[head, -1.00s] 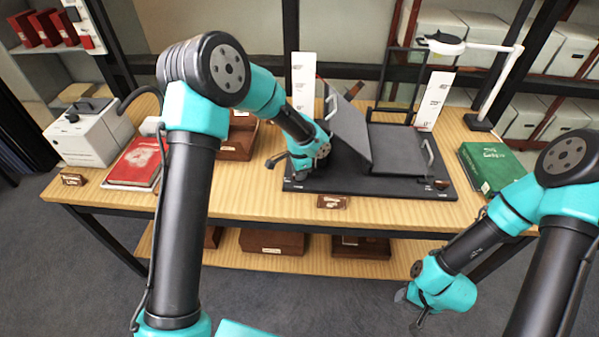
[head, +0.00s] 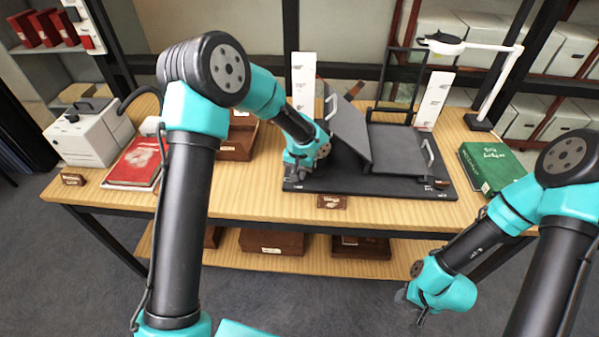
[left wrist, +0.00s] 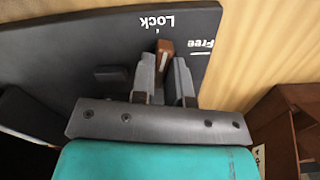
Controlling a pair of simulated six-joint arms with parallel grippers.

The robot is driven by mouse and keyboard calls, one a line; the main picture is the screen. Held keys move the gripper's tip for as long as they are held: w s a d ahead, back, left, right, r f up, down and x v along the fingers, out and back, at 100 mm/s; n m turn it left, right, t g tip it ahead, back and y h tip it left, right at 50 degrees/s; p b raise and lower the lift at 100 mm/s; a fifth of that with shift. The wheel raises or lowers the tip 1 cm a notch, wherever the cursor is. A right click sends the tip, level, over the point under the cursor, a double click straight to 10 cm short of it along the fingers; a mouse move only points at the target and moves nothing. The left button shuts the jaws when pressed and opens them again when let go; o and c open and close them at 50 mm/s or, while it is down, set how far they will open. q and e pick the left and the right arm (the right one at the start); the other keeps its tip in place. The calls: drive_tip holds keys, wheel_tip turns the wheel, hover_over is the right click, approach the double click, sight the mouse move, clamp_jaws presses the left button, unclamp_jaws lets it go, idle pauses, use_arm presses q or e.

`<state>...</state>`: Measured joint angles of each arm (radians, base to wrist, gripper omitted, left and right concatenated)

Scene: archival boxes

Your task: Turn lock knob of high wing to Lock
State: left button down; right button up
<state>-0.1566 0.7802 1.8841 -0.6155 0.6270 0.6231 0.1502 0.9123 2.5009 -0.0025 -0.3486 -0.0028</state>
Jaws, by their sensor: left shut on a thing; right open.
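The black cradle base (head: 375,188) stands on the table with its high wing (head: 348,132) tilted up on the left and a lower wing (head: 400,150) on the right. My left gripper (head: 293,178) is at the base's left end. In the left wrist view, its fingers (left wrist: 166,68) are shut on the brown lock knob (left wrist: 165,50). The knob's end points close to the mark under the "Lock" label (left wrist: 157,22); the "Free" label (left wrist: 200,43) is to its right. The fingers hide the knob's lower part. My right gripper (head: 410,302) is open and empty, in front of the table.
White scale boards (head: 303,85) and (head: 433,100) stand behind the cradle. A red book (head: 135,162) and a white device (head: 90,135) are at left.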

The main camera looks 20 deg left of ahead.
use_arm(q)
drive_tip(key=shift+n, duration=1.4)
drive_tip(key=c, duration=1.1)
unclamp_jaws()
wheel_tip(320, 180, up, 17)
drive_tip(key=shift+r, duration=0.2)
